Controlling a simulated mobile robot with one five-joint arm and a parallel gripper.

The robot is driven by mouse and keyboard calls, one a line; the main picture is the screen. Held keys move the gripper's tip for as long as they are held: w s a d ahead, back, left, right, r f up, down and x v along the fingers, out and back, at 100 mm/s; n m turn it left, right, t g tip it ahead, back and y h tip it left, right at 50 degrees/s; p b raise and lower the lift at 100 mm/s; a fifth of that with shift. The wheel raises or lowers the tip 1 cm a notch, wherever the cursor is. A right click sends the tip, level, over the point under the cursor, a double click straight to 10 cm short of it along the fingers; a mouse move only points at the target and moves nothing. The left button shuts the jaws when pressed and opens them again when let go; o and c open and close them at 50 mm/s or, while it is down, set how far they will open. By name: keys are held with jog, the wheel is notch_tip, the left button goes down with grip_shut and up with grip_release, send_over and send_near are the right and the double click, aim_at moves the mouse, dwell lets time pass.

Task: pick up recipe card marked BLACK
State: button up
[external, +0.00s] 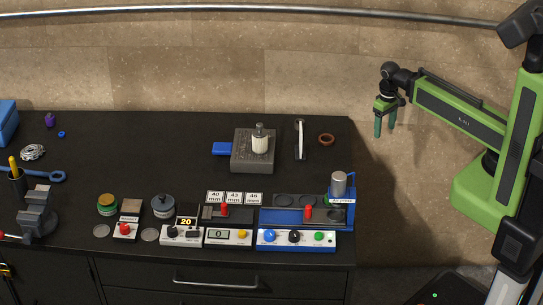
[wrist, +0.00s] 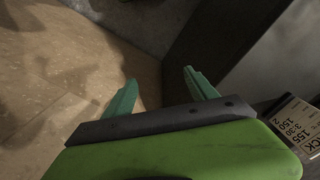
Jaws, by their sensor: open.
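My gripper (external: 384,134) hangs to the right of the black bench in the external view, its two green fingers pointing down. In the wrist view my gripper (wrist: 160,80) is open, with nothing between its fingers. A pale printed card (wrist: 301,127) shows at the right edge of the wrist view, cut off by the frame. Its heading ends in "CK", with 155, 3:30 and 150 below; the whole word is out of view. It is apart from the fingers. In the external view a thin white upright piece (external: 299,138) stands in a dark holder; I cannot tell whether it is this card.
A grey block with a blue handle (external: 253,150) stands left of the white piece, with a small brown ring (external: 326,140) to its right. Control units (external: 296,240) and gauges line the bench front. A vise (external: 38,210) stands at left. The back middle-left is mostly clear.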

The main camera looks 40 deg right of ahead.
jog(key=c, duration=0.6)
jog(key=shift+c, duration=0.2)
